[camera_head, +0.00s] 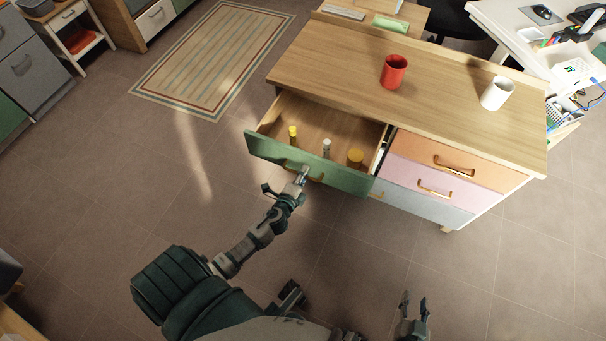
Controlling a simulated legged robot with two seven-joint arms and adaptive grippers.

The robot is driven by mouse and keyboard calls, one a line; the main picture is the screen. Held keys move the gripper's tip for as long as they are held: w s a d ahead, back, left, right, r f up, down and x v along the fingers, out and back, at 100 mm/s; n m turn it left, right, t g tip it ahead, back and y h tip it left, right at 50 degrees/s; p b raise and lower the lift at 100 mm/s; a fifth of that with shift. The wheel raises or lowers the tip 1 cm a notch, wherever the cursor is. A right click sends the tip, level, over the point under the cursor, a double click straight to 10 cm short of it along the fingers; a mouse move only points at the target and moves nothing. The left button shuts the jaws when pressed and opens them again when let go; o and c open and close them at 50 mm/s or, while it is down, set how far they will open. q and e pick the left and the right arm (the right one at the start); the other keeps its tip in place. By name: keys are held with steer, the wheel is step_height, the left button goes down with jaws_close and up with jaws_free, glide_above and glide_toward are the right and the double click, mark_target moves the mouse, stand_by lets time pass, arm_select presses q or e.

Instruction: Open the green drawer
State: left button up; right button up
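The green drawer (262,147) is pulled well out of the left side of the wooden-topped cabinet, and its inside shows. Its brass handle (318,179) is on the front face. My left gripper (303,174) is at the handle, with its narrow fingertips closed together over the bar; the exact contact is small in view. Inside the drawer stand a yellow-topped item (293,132), a slim grey-white item (326,147) and a wider item with a yellow-orange lid (355,156). My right gripper (414,307) is open and empty, low in front of the cabinet.
A red mug (394,71) and a white mug (497,93) stand on the cabinet top (440,90). Orange, pink and grey-blue drawers (430,177) on the right are shut. A striped rug (210,55) lies at the back left. The floor in front is clear.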

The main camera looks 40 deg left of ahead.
arm_select(q)
steer(key=shift+r, duration=0.1)
steer(key=shift+s, duration=0.15)
steer(key=v, duration=1.1)
steer(key=shift+s, duration=0.3)
steer(key=shift+d, duration=0.15)
